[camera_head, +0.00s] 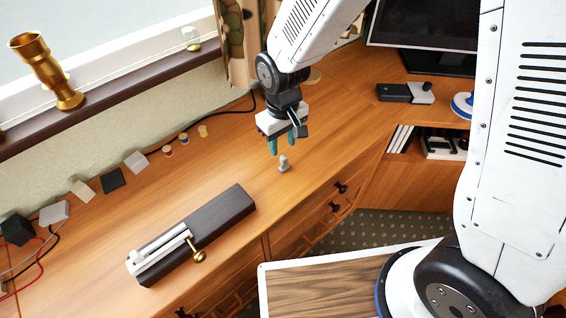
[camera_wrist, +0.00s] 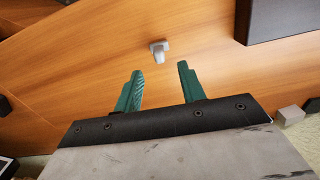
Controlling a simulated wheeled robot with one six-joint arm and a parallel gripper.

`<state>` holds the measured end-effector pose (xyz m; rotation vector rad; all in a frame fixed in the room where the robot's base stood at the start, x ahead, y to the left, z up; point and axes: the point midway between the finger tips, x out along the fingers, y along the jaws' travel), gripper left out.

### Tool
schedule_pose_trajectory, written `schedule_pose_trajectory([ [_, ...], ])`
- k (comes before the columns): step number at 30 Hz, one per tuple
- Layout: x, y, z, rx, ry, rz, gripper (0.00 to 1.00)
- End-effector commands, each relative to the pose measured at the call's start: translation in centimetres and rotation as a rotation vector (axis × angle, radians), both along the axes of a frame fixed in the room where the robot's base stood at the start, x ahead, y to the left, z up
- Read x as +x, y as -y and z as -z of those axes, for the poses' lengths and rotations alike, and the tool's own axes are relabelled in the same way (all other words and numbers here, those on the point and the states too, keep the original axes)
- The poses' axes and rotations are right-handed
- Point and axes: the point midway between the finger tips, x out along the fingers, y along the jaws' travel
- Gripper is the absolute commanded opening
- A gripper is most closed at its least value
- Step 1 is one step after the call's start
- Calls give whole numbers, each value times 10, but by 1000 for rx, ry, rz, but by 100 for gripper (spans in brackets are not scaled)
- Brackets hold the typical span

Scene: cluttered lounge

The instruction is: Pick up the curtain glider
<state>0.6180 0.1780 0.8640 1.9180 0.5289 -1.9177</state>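The curtain glider appears to be the small light grey piece (camera_head: 284,164) standing alone on the wooden desk top. It also shows in the wrist view (camera_wrist: 159,48), just beyond the fingertips and between their lines. My gripper (camera_head: 281,147) is above and slightly behind it, pointing down, with its two green fingers apart. In the wrist view the fingers of my gripper (camera_wrist: 161,68) are open with nothing between them. The piece is apart from both fingers.
A dark block with a white rail and brass knob (camera_head: 205,228) lies on the desk (camera_head: 310,190) at front left. Several small cubes and coloured spools line the wall. A brass vase (camera_head: 50,75) stands on the sill. A monitor (camera_head: 425,25) stands at back right. Desk around the grey piece is clear.

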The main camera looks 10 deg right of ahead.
Motion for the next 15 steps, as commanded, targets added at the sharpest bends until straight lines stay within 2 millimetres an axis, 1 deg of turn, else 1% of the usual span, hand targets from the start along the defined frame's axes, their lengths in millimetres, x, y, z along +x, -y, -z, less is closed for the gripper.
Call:
schedule_pose_trajectory([
  [1, -1, 1, 6, -2, -3, 0, 40],
  [5, -2, 1, 22, -2, -3, 1, 40],
  [10, -4, 3, 48, -2, -3, 1, 40],
  [12, -4, 3, 56, -2, -3, 1, 40],
  [15, -4, 2, 61, -1, -1, 1, 40],
])
